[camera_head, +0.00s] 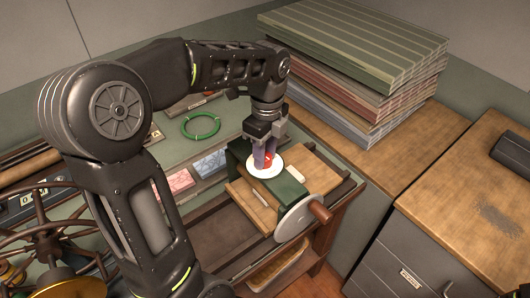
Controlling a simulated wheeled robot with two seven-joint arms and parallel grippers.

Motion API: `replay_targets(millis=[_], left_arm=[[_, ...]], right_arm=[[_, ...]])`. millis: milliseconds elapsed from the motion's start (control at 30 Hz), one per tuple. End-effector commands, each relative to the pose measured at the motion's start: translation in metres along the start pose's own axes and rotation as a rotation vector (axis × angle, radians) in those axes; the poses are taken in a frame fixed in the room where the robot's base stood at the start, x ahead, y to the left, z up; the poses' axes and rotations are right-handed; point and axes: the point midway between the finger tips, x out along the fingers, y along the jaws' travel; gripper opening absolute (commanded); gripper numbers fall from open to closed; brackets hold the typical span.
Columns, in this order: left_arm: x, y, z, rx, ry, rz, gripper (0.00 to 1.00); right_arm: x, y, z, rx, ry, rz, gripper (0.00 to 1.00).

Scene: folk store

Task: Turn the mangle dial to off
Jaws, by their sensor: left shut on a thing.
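The mangle (287,192) is a dark green body with light wooden boards and a white hand wheel with a wooden knob at its right front. On top is a white round dial plate (259,173) with a red dial (268,161) at its middle. My left gripper (265,158) points down over the plate, its fingers shut around the red dial. The fingers hide part of the dial, so I cannot read its setting. My right gripper is not in view.
A tall stack of folded striped cloth (355,50) stands on the wooden counter behind. A green ring (201,125) and pink (180,181) and blue (210,163) folded cloths lie left of the mangle. A spoked wheel (45,225) is at far left. The right counter (450,205) is mostly clear.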

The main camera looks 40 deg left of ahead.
Motion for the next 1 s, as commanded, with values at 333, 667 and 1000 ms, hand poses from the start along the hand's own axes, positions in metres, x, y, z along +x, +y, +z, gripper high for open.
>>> replay_targets(millis=[333, 667, 1000], left_arm=[[0.0, 0.0, 0.001, -0.261, 0.011, -0.001, 0.0], [0.0, 0.0, 0.001, -0.575, 0.026, -0.002, 0.0], [0.0, 0.0, 0.002, -0.897, 0.041, -0.003, 0.0]], right_arm=[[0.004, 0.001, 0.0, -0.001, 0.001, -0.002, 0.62], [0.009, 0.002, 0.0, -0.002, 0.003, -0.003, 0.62], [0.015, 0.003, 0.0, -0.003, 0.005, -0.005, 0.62]])
